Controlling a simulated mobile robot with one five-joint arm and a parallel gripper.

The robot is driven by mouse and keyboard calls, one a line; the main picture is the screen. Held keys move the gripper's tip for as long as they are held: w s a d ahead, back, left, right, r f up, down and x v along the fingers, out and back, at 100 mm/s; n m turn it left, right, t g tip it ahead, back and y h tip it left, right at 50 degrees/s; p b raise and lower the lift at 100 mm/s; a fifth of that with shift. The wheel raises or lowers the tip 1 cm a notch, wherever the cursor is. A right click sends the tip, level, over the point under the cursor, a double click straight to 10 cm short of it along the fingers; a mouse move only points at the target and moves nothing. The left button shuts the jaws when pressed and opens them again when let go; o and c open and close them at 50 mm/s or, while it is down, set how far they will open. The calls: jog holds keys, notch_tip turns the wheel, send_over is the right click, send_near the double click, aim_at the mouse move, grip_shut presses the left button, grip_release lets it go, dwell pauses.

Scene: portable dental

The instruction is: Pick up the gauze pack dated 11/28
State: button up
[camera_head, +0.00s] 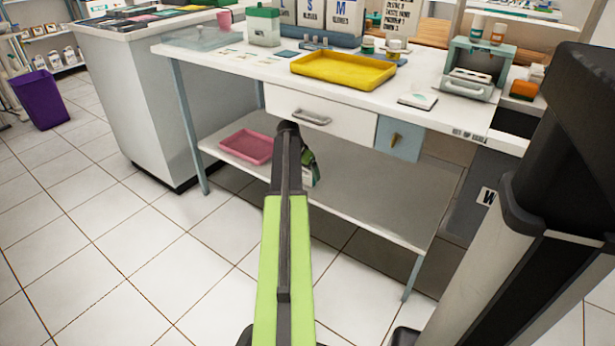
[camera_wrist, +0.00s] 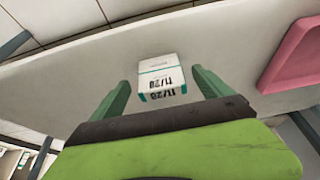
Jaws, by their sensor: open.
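A small white pack with teal edges (camera_wrist: 160,73) stands on the lower shelf of the bench in the wrist view. Its printed date shows upside down on two faces and appears to read 11/28, though the last digit is blurred. My gripper (camera_wrist: 160,78) is open, with one green finger to each side of the pack in the picture. I cannot tell whether the fingertips reach around it. In the head view my gripper (camera_head: 309,160) is over the lower shelf, and a bit of the pack (camera_head: 316,177) shows beside it, mostly hidden by my arm.
A pink tray (camera_head: 246,147) lies left of the pack on the lower shelf (camera_head: 375,205). The tabletop with a white drawer (camera_head: 335,123) and a yellow tray (camera_head: 344,70) is above. A table leg (camera_head: 190,130) stands at left. The shelf's right side is clear.

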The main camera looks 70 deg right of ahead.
aim_at(309, 172)
jog(key=shift+s+d+f, duration=0.1)
jog(key=shift+d+f, duration=0.05)
jog(key=shift+d, duration=0.45)
jog(key=shift+s+d+f, duration=0.1)
jog(key=shift+d, duration=0.45)
notch_tip(309, 172, down, 2)
jog(key=b, duration=0.2)
jog(key=shift+s+d+f+b, duration=0.1)
jog(key=shift+b, duration=0.2)
jog(key=shift+d+f, duration=0.15)
jog(key=shift+f, duration=0.15)
jog(key=shift+r, duration=0.25)
